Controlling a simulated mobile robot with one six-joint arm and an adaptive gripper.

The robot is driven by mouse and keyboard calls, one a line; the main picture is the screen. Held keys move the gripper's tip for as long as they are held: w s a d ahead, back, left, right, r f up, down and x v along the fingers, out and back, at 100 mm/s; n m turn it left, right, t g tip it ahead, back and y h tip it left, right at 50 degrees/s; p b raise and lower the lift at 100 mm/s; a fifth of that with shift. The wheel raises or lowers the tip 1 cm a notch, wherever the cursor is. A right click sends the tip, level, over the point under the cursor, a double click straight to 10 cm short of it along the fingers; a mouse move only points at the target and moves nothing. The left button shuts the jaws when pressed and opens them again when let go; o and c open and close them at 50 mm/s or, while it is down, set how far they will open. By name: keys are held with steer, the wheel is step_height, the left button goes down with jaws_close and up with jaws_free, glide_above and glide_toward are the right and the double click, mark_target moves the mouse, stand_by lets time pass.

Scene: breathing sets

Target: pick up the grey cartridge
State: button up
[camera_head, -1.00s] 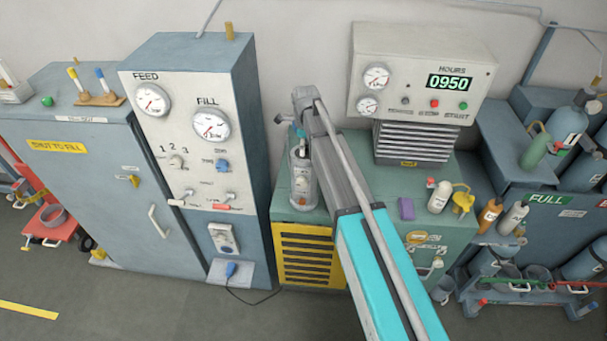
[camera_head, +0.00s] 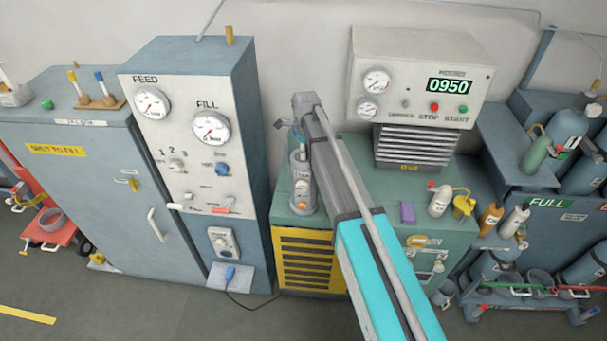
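A grey upright cylinder (camera_head: 302,187), which may be the grey cartridge or a holder around it, stands on the left part of the green cabinet top. It has a pale upper part and a small orange spot low on its front. My gripper (camera_head: 290,128) is at the far end of my grey and turquoise arm, at the cylinder's upper end. The arm's end covers part of that area. I cannot tell whether the fingers touch the cylinder, or whether they are open or shut.
The control box (camera_head: 421,75) reading 0950 is behind. The FEED/FILL panel (camera_head: 188,150) rises close on the left.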

jaws_close()
steer(key=shift+r, duration=0.2)
step_height(320, 180, up, 17)
steer(key=p, duration=1.8)
steer(key=d, duration=1.8)
steer(key=shift+s+r, duration=0.3)
